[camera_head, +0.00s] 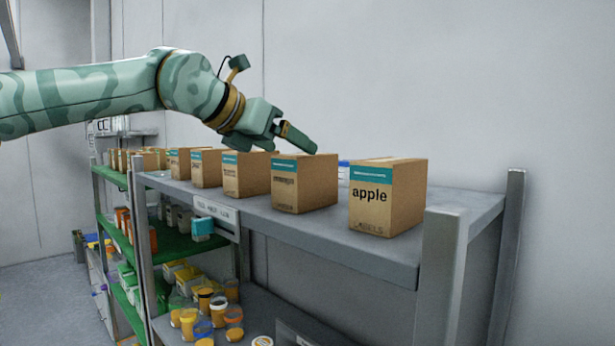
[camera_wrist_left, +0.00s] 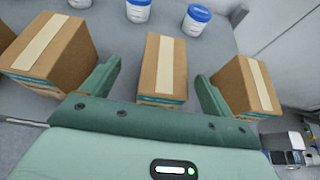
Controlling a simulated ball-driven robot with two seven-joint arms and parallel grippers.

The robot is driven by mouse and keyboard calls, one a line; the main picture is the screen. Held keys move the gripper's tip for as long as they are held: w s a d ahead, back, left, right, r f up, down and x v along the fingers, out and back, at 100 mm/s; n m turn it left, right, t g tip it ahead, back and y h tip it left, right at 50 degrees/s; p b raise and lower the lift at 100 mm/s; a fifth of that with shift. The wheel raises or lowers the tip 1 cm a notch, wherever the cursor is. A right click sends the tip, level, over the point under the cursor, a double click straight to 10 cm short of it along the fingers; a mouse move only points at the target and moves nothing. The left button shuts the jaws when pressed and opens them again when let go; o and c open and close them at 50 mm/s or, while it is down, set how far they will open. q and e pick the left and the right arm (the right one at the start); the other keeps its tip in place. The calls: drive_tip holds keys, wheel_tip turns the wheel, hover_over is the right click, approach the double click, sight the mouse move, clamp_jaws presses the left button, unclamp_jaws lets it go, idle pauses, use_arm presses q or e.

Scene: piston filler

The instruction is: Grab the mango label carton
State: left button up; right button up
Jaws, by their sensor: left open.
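Several brown cartons with teal bands stand in a row on the grey shelf (camera_head: 455,205). The nearest carton (camera_head: 388,195) reads "apple". The other fronts, such as the second carton (camera_head: 305,184) and third carton (camera_head: 247,175), are too small or shaded to read, so I cannot tell which is mango. My left gripper (camera_head: 268,138) is open above the row, near the second and third cartons. In the left wrist view, a taped carton (camera_wrist_left: 162,68) stands between the spread fingers (camera_wrist_left: 160,85), apart from both. My right gripper is not in view.
Neighbouring cartons (camera_wrist_left: 55,52) and (camera_wrist_left: 245,85) stand close outside each finger. White tubs with blue lids (camera_wrist_left: 198,20) stand behind the row. Lower shelves hold jars (camera_head: 205,300). A shelf post (camera_head: 442,275) rises at the near right.

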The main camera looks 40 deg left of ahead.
sight(304, 154)
use_arm(q)
drive_tip(key=shift+w+d+f, duration=0.1)
drive_tip(key=shift+w+f, duration=0.2)
drive_tip(key=shift+w, duration=0.25)
drive_tip(key=x, duration=0.1)
drive_tip(key=p+x, duration=0.1)
drive_tip(key=x, duration=0.3)
drive_tip(key=shift+s+d+p, duration=0.1)
drive_tip(key=shift+d+p, duration=0.25)
drive_tip(key=shift+s, duration=0.2)
drive_tip(key=shift+c, duration=0.9)
drive_tip(key=shift+r, duration=0.1)
drive_tip(key=c, duration=1)
drive_tip(key=shift+c, duration=0.6)
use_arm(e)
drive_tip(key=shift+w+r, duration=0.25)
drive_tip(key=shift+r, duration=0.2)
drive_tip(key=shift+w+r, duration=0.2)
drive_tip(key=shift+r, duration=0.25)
use_arm(q)
drive_tip(key=shift+r, duration=0.1)
